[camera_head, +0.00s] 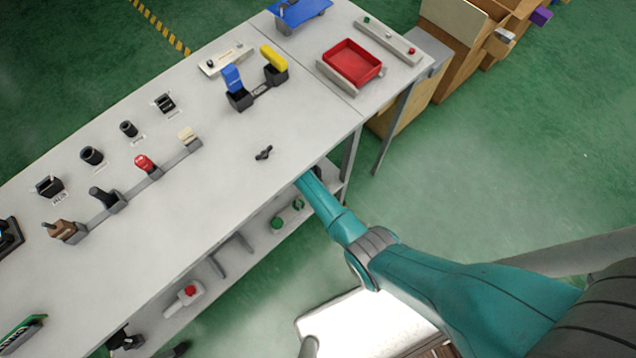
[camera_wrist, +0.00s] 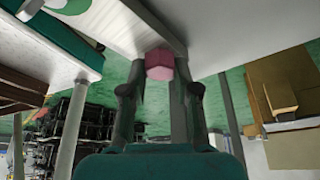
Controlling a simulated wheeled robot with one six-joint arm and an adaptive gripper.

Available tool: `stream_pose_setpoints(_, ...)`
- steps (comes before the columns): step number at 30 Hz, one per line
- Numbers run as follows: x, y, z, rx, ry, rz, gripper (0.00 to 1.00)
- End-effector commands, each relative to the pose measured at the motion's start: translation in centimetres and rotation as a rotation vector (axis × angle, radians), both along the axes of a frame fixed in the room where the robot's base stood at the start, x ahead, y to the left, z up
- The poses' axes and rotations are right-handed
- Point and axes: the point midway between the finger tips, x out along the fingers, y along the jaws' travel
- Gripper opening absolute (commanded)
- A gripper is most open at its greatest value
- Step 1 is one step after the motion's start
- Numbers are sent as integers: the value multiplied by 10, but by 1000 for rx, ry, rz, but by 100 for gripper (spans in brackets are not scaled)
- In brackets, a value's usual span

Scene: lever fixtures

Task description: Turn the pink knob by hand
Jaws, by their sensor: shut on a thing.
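The pink knob (camera_wrist: 159,64) shows in the wrist view, a small faceted block at the underside edge of a pale surface. My gripper (camera_wrist: 160,82) is around it, one dark finger on each side, shut on the knob. The exact contact at the fingertips is hard to make out. In the head view the knob and my gripper are hidden; my teal arm reaches to the table's front edge and its end passes out of sight there.
The grey table (camera_head: 225,190) carries several levers, a red tray (camera_head: 352,62) and a small black handle (camera_head: 264,153) near its front edge. A lower shelf (camera_head: 235,257) holds parts.

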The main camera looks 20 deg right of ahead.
Motion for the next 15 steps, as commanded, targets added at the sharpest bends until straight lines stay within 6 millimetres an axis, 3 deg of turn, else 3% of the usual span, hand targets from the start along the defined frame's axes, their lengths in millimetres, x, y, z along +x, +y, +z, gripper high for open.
stream_pose_setpoints(15, 3, -1, 0, 2, 0, -490, 0)
